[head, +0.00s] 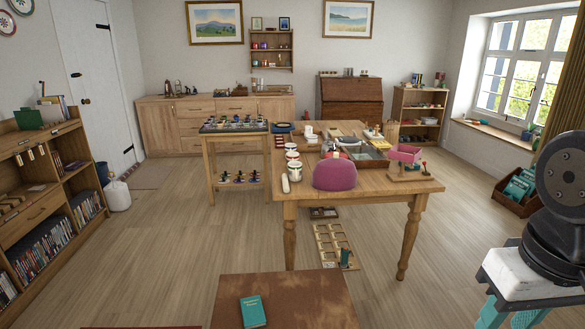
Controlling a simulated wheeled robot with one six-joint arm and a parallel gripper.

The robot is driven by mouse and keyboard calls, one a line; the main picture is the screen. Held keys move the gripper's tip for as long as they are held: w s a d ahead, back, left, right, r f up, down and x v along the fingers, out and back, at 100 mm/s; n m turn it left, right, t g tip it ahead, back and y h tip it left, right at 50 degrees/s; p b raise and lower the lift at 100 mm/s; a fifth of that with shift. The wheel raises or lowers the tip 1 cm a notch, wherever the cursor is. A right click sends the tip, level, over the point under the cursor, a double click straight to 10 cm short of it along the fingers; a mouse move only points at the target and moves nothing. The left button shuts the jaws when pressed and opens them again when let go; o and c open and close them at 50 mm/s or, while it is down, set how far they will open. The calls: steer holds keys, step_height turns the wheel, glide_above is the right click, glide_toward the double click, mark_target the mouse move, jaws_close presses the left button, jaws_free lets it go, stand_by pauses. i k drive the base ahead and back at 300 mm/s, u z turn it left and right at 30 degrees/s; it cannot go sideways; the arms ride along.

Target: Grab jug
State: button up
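I cannot pick out a jug for certain. Several small white pots or mugs (293,168) stand at the left side of the wooden table (375,183), too small to tell whether one is a jug. Small vessels (178,88) stand on the far sideboard and are also too small to make out.
A magenta rounded object (334,174) sits at the table's front edge. A brown low table (285,302) with a teal book (253,312) is close in front. A bookcase (42,215) lines the left wall. Floor (175,235) is clear between bookcase and tables.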

mark_target(308, 129)
steer(key=i, duration=0.65)
steer(key=z, duration=1.25)
steer(key=i, duration=6.1)
steer(key=u, duration=1.7)
steer(key=i, duration=1.7)
steer(key=u, duration=0.7)
